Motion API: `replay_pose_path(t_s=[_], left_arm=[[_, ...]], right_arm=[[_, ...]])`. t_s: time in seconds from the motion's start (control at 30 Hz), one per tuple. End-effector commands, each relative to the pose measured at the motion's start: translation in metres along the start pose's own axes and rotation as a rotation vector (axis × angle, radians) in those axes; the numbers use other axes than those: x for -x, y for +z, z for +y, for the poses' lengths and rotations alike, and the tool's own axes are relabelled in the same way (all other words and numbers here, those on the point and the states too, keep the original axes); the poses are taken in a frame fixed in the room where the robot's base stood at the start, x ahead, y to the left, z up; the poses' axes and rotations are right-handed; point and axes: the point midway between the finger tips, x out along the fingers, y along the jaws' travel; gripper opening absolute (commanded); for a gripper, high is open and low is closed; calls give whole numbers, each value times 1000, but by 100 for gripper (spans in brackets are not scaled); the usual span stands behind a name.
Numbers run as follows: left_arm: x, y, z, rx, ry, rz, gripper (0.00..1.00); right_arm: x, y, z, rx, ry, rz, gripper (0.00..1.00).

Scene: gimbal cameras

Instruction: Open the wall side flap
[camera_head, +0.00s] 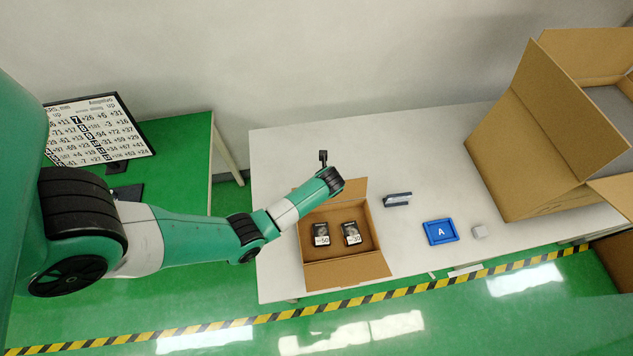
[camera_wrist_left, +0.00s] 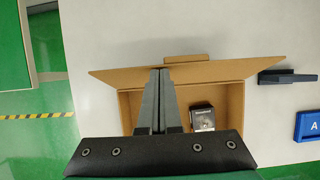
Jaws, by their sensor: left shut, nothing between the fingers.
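A small open cardboard box (camera_head: 305,228) stands on the white table, with two dark labelled items (camera_head: 352,233) inside; one item (camera_wrist_left: 202,117) shows in the left wrist view. Its wall side flap (camera_head: 352,188) is partly hidden behind my left arm in the head view. In the left wrist view the flap (camera_wrist_left: 215,72) spans the back of the box; its exact tilt is hard to tell. My left gripper (camera_head: 323,157) is shut and empty at the box's wall side. Its fingertips (camera_wrist_left: 160,72) overlap the flap in the wrist view; contact is unclear. The right gripper is out of view.
A dark small device (camera_head: 397,199), a blue tray marked A (camera_head: 440,232) and a grey cube (camera_head: 479,231) lie right of the box. A large open carton (camera_head: 530,150) stands at the far right. Bare table lies behind the small box, toward the wall.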

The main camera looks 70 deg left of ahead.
Motion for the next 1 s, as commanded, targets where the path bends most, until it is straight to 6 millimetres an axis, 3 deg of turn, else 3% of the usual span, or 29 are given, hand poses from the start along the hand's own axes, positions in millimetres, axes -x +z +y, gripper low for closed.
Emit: replay_pose_path(t_s=[0.7,1.0], left_arm=[[-2,1,-5,-11,-4,58,0],[10,7,-5,-12,-4,58,0]], right_arm=[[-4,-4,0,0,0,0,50],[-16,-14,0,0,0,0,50]])
